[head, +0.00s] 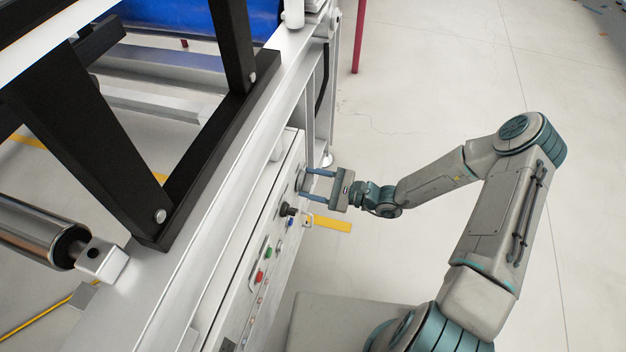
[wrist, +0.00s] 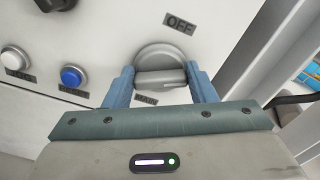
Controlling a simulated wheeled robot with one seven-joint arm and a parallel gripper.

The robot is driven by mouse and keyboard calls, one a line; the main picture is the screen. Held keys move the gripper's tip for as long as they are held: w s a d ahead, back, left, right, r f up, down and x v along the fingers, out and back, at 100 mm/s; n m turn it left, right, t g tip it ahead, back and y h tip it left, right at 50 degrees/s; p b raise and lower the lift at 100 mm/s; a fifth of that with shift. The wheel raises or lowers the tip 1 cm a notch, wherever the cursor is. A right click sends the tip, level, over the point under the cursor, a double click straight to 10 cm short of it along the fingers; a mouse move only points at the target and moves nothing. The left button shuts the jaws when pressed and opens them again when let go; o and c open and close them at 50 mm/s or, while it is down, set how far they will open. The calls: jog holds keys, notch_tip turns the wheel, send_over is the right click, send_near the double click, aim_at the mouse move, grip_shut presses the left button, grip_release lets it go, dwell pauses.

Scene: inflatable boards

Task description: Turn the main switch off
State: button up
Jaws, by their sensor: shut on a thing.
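The main switch (wrist: 158,58) is a round grey rotary knob with a raised bar grip, set in the white panel. In the wrist view an "OFF" label (wrist: 180,22) is above and right of it, and a "MAIN" label (wrist: 146,100) is partly hidden below it. My gripper (wrist: 160,84) has its two blue fingers on either side of the knob's bar and is shut on it. The bar lies roughly crosswise between the fingers. In the head view my gripper (head: 305,182) reaches the panel from the right; the switch is mostly hidden there.
Below the switch on the control panel (head: 262,232) are a black knob (head: 287,210), a green button (head: 268,253) and a red button (head: 260,278). The wrist view shows a blue button (wrist: 74,76) and a white button (wrist: 15,58). Open floor lies right of the machine.

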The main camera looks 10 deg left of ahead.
jog(key=n+p, duration=0.1)
jog(key=n, duration=0.3)
jog(key=n+p, duration=0.1)
jog(key=n, duration=0.3)
jog(key=n+p, duration=0.1)
jog(key=n, duration=0.3)
jog(key=shift+s+f+p, duration=0.1)
jog(key=shift+f+p, duration=0.2)
jog(key=shift+p, duration=0.1)
jog(key=shift+n, duration=0.4)
jog(key=o, duration=1)
jog(key=d, duration=0.4)
jog(key=s+d+p, duration=0.1)
jog(key=d, duration=0.4)
jog(key=s+d+p, duration=0.1)
jog(key=d, duration=0.3)
jog(key=shift+d, duration=0.35)
jog(key=shift+r, duration=0.15)
